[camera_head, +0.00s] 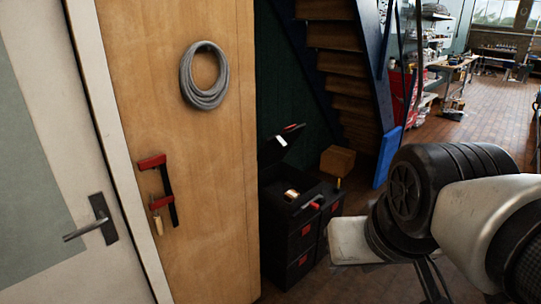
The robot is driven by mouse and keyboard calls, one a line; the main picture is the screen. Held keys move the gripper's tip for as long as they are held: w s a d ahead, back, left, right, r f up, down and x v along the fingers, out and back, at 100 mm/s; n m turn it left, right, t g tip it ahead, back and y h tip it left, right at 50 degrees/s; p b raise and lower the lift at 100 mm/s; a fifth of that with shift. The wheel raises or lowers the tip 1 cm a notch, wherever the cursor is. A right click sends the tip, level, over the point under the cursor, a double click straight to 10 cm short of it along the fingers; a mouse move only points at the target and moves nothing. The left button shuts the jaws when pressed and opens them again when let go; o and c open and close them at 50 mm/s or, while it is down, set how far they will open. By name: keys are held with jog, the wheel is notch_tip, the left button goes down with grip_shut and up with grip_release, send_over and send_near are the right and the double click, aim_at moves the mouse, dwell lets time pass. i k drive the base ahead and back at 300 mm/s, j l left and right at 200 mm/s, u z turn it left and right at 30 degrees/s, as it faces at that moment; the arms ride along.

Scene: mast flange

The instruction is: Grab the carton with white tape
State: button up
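A plain brown carton (337,160) sits behind and to the right of the black tool chest, near the foot of the stairs. It is small in the view, and I cannot make out white tape on it. My arm (480,225) reaches in from the right edge, in front of and to the right of the carton, well apart from it. I cannot clearly pick out my gripper's fingertips. Two dark narrow bars show below the arm at the bottom edge, but I cannot tell whether they are fingers. Nothing is seen held.
The black tool chest (303,245) has its lid up, with a copper-coloured roll (291,194) inside. A wooden panel (215,150) carries a grey cable coil (205,75) and a red clamp (152,162). Blue-sided stairs (340,70) rise behind. Tiled floor (455,130) is open at right.

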aim_at(290, 195)
jog(key=i+l+u, duration=0.25)
jog(key=i+l, duration=0.3)
jog(key=i, duration=0.15)
jog(key=i+l+u, duration=0.15)
jog(key=i+l, duration=0.2)
jog(key=i+l+u, duration=0.15)
jog(key=i+l, duration=0.15)
jog(key=i+l+u, duration=0.1)
jog(key=i+l, duration=0.2)
jog(key=l, duration=0.15)
jog(key=i+l+u, duration=0.15)
jog(key=i+l, duration=0.15)
jog(key=i+l+u, duration=0.1)
jog(key=i+l, duration=0.15)
jog(key=l, duration=0.3)
jog(key=i+l+u, duration=0.15)
jog(key=l, duration=0.35)
jog(key=i, duration=0.1)
